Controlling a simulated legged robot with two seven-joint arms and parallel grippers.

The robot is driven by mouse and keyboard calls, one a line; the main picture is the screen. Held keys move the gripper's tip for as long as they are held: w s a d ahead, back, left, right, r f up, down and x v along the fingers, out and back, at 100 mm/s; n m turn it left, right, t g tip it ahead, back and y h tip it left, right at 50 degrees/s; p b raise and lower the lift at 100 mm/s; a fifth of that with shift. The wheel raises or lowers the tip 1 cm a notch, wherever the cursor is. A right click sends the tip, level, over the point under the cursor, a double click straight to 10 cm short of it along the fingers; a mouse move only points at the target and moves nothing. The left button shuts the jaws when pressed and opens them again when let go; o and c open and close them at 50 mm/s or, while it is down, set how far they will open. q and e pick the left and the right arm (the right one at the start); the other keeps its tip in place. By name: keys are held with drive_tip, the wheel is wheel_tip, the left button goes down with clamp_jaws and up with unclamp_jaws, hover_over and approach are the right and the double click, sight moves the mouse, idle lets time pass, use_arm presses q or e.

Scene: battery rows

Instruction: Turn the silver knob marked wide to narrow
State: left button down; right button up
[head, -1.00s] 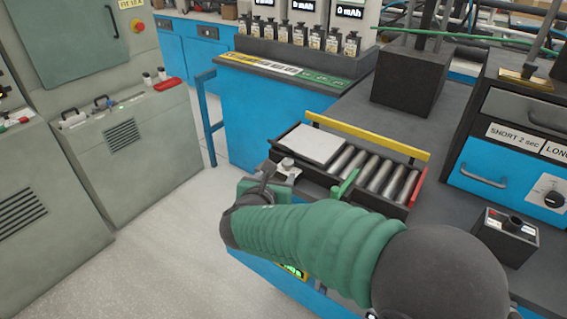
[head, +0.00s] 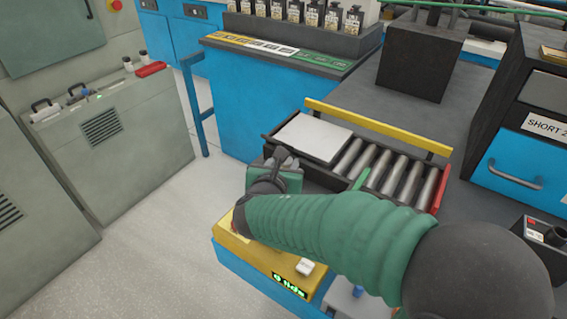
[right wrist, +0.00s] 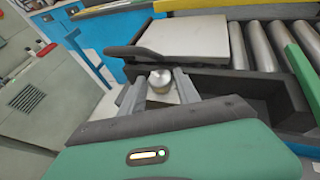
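A silver round knob (right wrist: 160,80) on a pale plate shows in the right wrist view, just below a raised light-grey plate. My right gripper (right wrist: 159,82) has its two fingers apart on either side of the knob. They look open, and I cannot tell whether either finger touches it. No wide or narrow marking can be read. In the head view my right gripper (head: 284,160) is at the left end of the roller tray, and the knob is hidden there. My left gripper is not in view.
The roller tray (head: 436,203) has a yellow rail (head: 375,125) behind and a grey plate (head: 313,138) on its left. A yellow-topped unit with a green display (head: 290,285) lies below my arm. A black block (head: 422,60) stands behind. Open floor (head: 150,240) is at left.

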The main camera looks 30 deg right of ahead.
clamp_jaws()
drive_tip(key=shift+w+a+r+m+g+h+p, duration=0.15)
drive_tip(key=shift+m+g+h+p, duration=0.45)
drive_tip(key=shift+m+g+p, duration=0.35)
drive_tip(key=m+g+h+p, duration=0.1)
drive_tip(key=m+g+p, duration=0.1)
drive_tip(key=p, duration=0.1)
drive_tip(key=m+g+p, duration=0.2)
drive_tip(key=g+p, duration=0.1)
drive_tip(key=p, duration=0.1)
drive_tip(key=w+m+g+h+p, duration=0.1)
drive_tip(key=m+g+p, duration=0.1)
drive_tip(key=m+p, duration=0.1)
drive_tip(key=shift+w+a+r+g+h+p, duration=0.1)
drive_tip(key=shift+a+g+h+p, duration=0.15)
drive_tip(key=shift+p, duration=0.25)
drive_tip(key=shift+w+d+f+m+g+p, duration=0.1)
drive_tip(key=shift+f+m+g+p, duration=0.05)
drive_tip(key=shift+m+g+p, duration=0.35)
drive_tip(key=shift+w+f+m+g+p, duration=0.1)
drive_tip(key=shift+m+g+p, duration=0.25)
drive_tip(key=shift+g+p, duration=0.2)
